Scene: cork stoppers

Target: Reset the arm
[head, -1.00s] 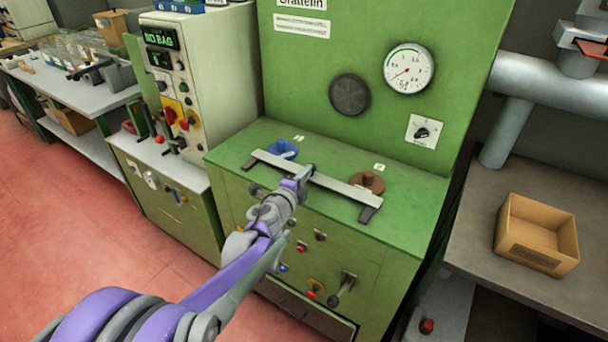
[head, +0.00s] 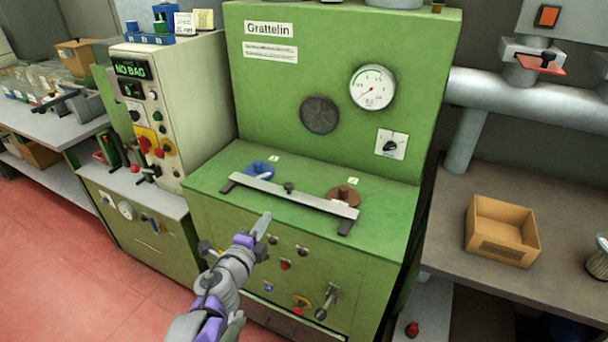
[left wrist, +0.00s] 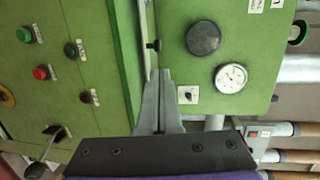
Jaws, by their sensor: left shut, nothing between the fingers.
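My left gripper (head: 264,222) is shut and empty. It is in front of the green machine's front panel (head: 235,222), below the level of its top surface, with its fingers pointing up. In the left wrist view the closed gripper fingers (left wrist: 161,88) show at the lower middle, with the machine behind them. On the machine's top a grey bar (head: 290,195) lies across, with a blue knob (head: 260,168) and a brown knob (head: 343,196) behind it. The left gripper appears clear of the bar. My right gripper is in neither view.
A cream control cabinet (head: 195,80) reading "NO BAG" stands to the left. A cardboard box (head: 502,232) sits on the grey-brown table (head: 450,275) at right. A lever (head: 327,300) and several buttons stick out of the machine's front. Red floor (head: 50,250) is open at lower left.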

